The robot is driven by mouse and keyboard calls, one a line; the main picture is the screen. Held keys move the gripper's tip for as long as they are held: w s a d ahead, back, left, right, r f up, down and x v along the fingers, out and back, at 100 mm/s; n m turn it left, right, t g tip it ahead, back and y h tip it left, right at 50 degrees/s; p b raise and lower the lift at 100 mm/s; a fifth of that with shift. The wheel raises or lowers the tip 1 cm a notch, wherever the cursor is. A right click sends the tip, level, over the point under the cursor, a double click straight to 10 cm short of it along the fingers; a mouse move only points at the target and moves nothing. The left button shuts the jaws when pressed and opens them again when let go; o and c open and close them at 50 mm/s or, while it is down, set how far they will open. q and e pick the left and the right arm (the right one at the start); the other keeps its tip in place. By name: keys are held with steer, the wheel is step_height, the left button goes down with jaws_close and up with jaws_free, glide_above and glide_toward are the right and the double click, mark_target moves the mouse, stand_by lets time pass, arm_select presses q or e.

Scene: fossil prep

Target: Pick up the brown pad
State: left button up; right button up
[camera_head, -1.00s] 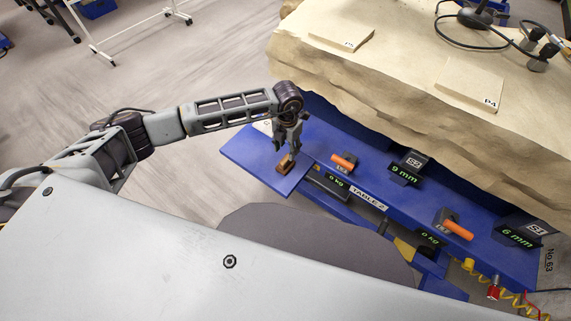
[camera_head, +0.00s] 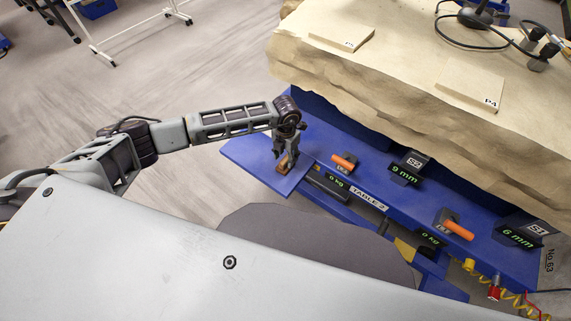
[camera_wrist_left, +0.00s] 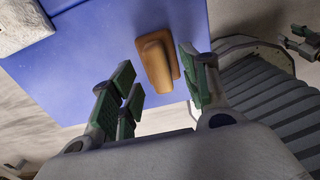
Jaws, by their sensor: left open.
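The brown pad (camera_head: 285,166) lies on the left end of the blue table (camera_head: 240,152). In the left wrist view the brown pad (camera_wrist_left: 157,62) has a flat base with a raised grip on top. My left gripper (camera_head: 286,158) is right above the pad in the head view and partly hides it. In the left wrist view its green-padded fingers (camera_wrist_left: 158,90) stand apart, with the pad between and just beyond their tips. The left gripper is open and holds nothing. I cannot tell whether the fingers touch the pad. My right gripper does not show clearly in the head view.
A large sandy rock block (camera_head: 400,80) rises behind the table. Orange-handled tools (camera_head: 343,161), black displays (camera_head: 407,168) and a "0 kg" readout (camera_head: 329,184) sit to the right of the pad. A yellow coiled hose (camera_head: 500,284) hangs at the lower right.

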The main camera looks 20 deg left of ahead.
mark_target(285, 159)
arm_select(q)
steer(key=shift+f, duration=1.5)
steer(key=shift+a, duration=0.1)
jaws_close()
